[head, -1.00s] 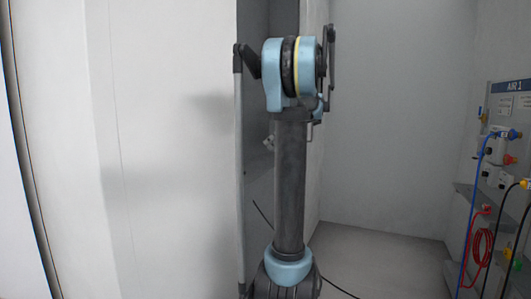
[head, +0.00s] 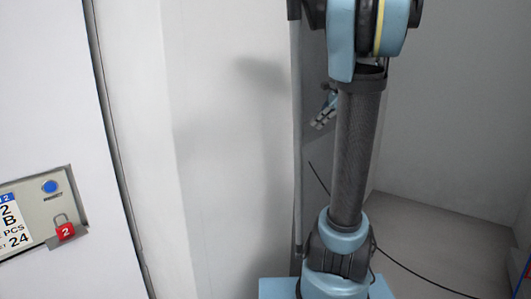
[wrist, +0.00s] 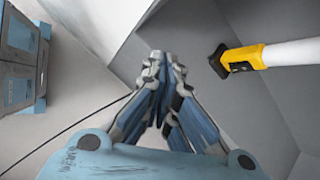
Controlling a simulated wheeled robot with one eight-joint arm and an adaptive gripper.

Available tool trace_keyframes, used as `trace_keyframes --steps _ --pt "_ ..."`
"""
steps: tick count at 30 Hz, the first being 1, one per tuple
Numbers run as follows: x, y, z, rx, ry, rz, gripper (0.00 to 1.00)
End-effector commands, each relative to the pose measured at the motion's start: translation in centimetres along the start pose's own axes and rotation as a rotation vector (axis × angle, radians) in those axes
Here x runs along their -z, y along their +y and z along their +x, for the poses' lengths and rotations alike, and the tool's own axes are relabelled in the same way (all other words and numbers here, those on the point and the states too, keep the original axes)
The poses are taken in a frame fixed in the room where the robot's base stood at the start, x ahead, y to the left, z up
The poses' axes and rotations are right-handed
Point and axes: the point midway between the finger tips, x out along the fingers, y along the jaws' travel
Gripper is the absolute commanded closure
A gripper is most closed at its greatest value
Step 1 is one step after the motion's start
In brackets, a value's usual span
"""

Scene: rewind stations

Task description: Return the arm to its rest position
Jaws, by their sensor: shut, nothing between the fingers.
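My arm stands upright in the head view, its blue elbow joint cut by the top edge. My gripper (head: 325,112) shows small and partly hidden behind the arm's dark tube, to its left. In the wrist view my gripper (wrist: 165,68) is in full view. Its two fingers meet at the tips, with nothing between them.
A grey panel (head: 35,215) with a blue button (head: 50,186) and a red padlock (head: 66,231) is at the left. A pale wall (head: 215,190) stands close beside my arm. A yellow-and-white tubular thing (wrist: 243,58) is beyond my fingers. A black cable (head: 420,277) crosses the floor.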

Motion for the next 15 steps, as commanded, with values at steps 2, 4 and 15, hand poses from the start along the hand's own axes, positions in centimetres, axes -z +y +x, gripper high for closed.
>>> trace_keyframes --steps 2,4,15 --pt "-0.6 3.1 1.3 -0.027 0.036 -0.116 1.00" --pt "-0.8 5.6 2.2 -0.050 0.068 -0.219 1.00" --pt "0.6 18.6 7.0 -0.206 0.209 -0.776 1.00"
